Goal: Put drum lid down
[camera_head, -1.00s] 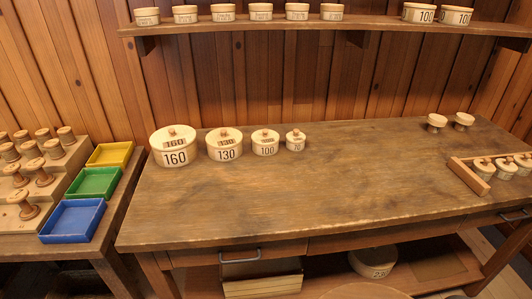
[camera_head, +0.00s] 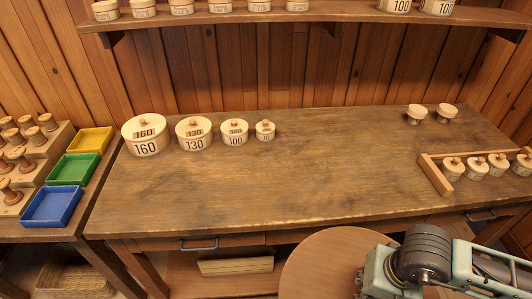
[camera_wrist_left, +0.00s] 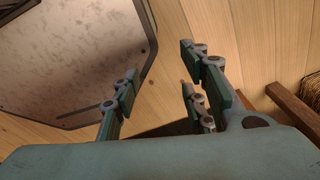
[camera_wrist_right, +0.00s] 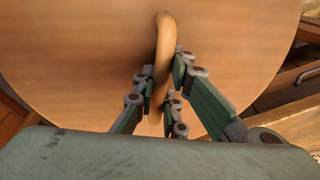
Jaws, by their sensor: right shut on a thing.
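The drum lid (camera_head: 325,262) is a large round wooden disc at the bottom of the head view, in front of the workbench. It fills much of the right wrist view (camera_wrist_right: 75,60), where its curved wooden handle (camera_wrist_right: 163,40) stands between my right fingers. My right gripper (camera_wrist_right: 168,88) is shut on that handle. In the head view my right arm comes in at the lower right, beside the lid. My left gripper (camera_wrist_left: 160,85) shows only in its wrist view, with its fingers spread and nothing between them.
The workbench (camera_head: 270,190) has a clear middle. Lidded drums marked 160 (camera_head: 145,137), 130 (camera_head: 194,135), 100 (camera_head: 235,133) and a smaller one (camera_head: 265,131) stand at its back left. A wooden rack (camera_head: 436,176) with several small pots is at the right. A blue tray (camera_head: 52,207) lies on the left table.

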